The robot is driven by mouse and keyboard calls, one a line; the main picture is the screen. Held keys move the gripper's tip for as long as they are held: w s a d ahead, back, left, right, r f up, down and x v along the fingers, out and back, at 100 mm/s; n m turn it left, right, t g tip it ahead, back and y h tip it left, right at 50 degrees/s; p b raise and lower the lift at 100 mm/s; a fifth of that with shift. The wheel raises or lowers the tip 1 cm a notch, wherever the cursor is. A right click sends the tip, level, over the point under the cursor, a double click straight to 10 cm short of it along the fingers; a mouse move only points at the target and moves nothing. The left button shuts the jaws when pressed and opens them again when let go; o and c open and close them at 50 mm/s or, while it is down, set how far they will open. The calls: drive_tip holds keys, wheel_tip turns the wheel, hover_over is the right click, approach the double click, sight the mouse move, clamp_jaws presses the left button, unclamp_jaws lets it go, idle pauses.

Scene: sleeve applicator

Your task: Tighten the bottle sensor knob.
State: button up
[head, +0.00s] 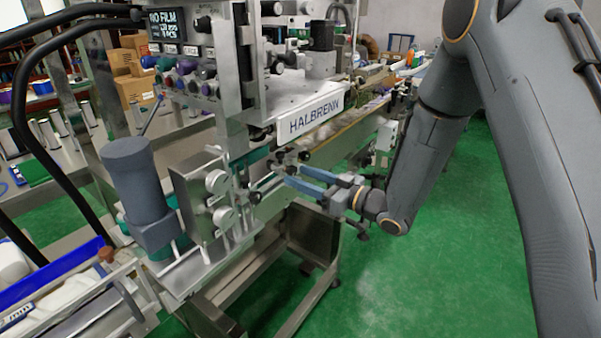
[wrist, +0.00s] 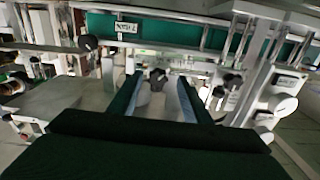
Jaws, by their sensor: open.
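My gripper (head: 293,174) reaches from the right toward the machine's conveyor side in the head view. Its two blue-lined fingers are apart, with nothing clearly held. In the wrist view my gripper (wrist: 160,84) shows its fingers pointing ahead, with a small dark knob (wrist: 157,75) just beyond or between the tips. It may be the bottle sensor knob, but no label shows there. I cannot tell whether the fingers touch it. Other black knobs sit close by, one (head: 303,156) above the fingers and one (head: 255,197) to their left in the head view.
A grey motor (head: 137,182) and a plate with pale round knobs (head: 217,182) stand to the left. More dark knobs (wrist: 219,91) show right of the fingers in the wrist view. Green floor (head: 420,270) is clear at right.

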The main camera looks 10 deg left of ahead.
drive_tip(key=shift+x, duration=0.9)
drive_tip(key=shift+w+d, duration=0.1)
drive_tip(key=shift+c, duration=0.4)
drive_tip(key=c, duration=1)
drive_tip(key=shift+o, duration=0.2)
drive_tip(key=shift+d, duration=0.15)
